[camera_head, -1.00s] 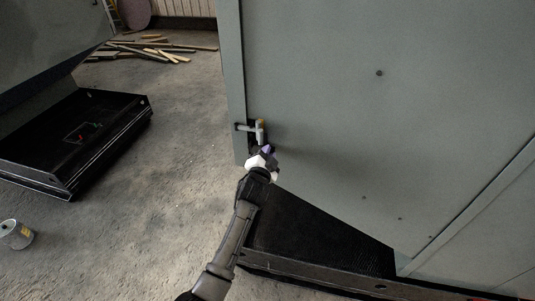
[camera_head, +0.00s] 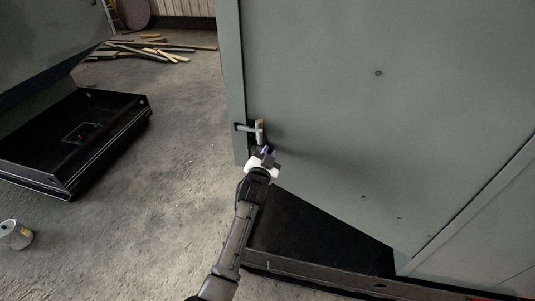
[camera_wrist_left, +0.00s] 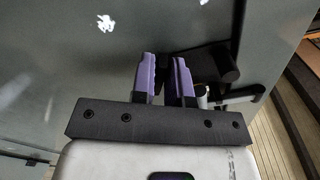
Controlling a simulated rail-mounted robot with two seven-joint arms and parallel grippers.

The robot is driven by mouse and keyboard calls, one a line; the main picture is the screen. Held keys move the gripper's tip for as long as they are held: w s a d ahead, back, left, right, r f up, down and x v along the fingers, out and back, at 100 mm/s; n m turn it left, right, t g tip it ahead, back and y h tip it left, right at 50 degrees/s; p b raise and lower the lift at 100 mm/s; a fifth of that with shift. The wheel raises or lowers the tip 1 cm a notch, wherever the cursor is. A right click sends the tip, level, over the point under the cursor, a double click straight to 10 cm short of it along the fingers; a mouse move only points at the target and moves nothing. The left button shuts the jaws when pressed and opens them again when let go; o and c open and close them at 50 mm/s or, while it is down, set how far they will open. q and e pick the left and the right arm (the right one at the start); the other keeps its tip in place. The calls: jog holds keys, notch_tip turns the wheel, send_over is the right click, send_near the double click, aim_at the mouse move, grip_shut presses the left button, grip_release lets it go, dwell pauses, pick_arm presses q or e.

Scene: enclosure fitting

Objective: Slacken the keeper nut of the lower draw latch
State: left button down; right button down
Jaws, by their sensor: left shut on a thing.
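The draw latch (camera_head: 258,130) sits at the lower left edge of the grey cabinet door, with a pale bar, a tan-tipped upright piece and dark parts below. My left gripper (camera_head: 266,152) is just beneath it, against the door. In the left wrist view the purple fingers (camera_wrist_left: 166,80) are shut on a dark part of the latch, mostly hidden between them. A black cylindrical piece (camera_wrist_left: 215,63) sticks out to the right of the fingers. I cannot make out the keeper nut itself. My right gripper is not in view.
The grey door (camera_head: 330,110) fills the right side, above a black plinth (camera_head: 310,235). A low black tray-like base (camera_head: 70,145) lies on the left. A can (camera_head: 15,235) stands at the far left, and loose planks (camera_head: 150,48) lie behind. The concrete floor between is clear.

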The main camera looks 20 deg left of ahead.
pick_arm(q)
jog(key=c, duration=1.2)
grip_release()
jog(key=shift+s, duration=0.1)
jog(key=s, duration=0.4)
jog(key=s+d, duration=0.1)
jog(key=s, duration=0.8)
jog(key=shift+s+d, duration=0.25)
jog(key=shift+d, duration=0.05)
